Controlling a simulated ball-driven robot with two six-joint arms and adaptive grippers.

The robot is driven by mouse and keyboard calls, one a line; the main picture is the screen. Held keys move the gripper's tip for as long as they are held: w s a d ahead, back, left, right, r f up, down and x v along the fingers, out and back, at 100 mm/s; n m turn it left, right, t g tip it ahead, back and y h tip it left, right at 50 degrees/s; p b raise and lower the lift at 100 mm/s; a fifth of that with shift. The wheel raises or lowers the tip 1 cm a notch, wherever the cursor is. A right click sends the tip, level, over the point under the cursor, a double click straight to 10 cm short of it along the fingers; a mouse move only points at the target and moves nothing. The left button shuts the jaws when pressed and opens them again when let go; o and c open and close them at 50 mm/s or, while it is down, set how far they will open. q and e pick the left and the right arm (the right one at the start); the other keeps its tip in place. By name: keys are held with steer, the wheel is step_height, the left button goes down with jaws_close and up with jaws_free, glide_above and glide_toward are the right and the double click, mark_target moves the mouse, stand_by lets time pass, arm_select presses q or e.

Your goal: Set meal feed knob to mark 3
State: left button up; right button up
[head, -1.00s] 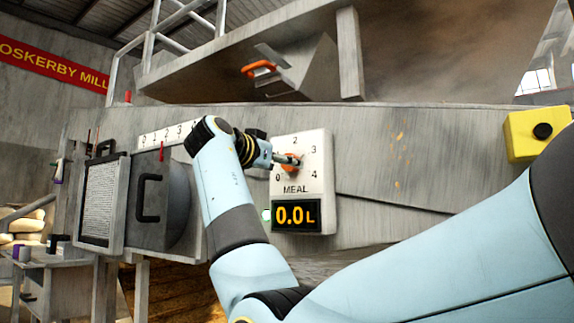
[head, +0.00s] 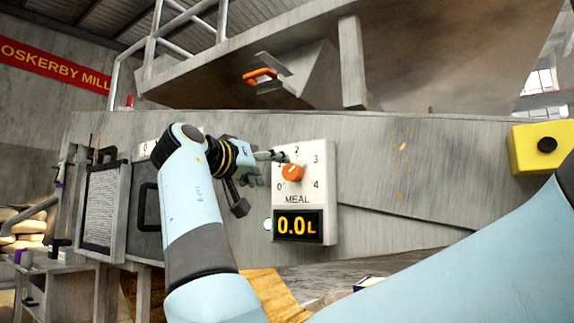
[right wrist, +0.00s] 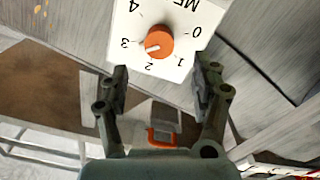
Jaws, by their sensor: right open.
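The orange meal feed knob (head: 293,172) sits on a white panel marked 0 to 4 (head: 318,190), above a display (head: 297,225) reading 0.0 L. The knob also shows in the right wrist view (right wrist: 159,42), where the panel appears turned over. Its white pointer line lies between 2 and 3, nearer 3. My right gripper (head: 272,156) is just left of and above the knob in the head view. In the right wrist view its fingers (right wrist: 162,72) are spread apart and empty, with the knob beyond the tips. My left gripper is out of view.
A dark hatch with a black handle (head: 147,207) is left of my right arm. An orange handle (head: 260,75) is above the panel.

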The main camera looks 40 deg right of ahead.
mark_target(290, 173)
steer(key=w+d+n+p, duration=0.1)
steer(key=d, duration=0.1)
steer(key=w+d+n+p, duration=0.1)
steer(key=d, duration=0.2)
steer(key=w+d+n+p, duration=0.1)
steer(key=d+n+p, duration=0.1)
steer(key=d, duration=0.1)
steer(key=shift+d+f, duration=0.1)
steer(key=shift+d, duration=0.05)
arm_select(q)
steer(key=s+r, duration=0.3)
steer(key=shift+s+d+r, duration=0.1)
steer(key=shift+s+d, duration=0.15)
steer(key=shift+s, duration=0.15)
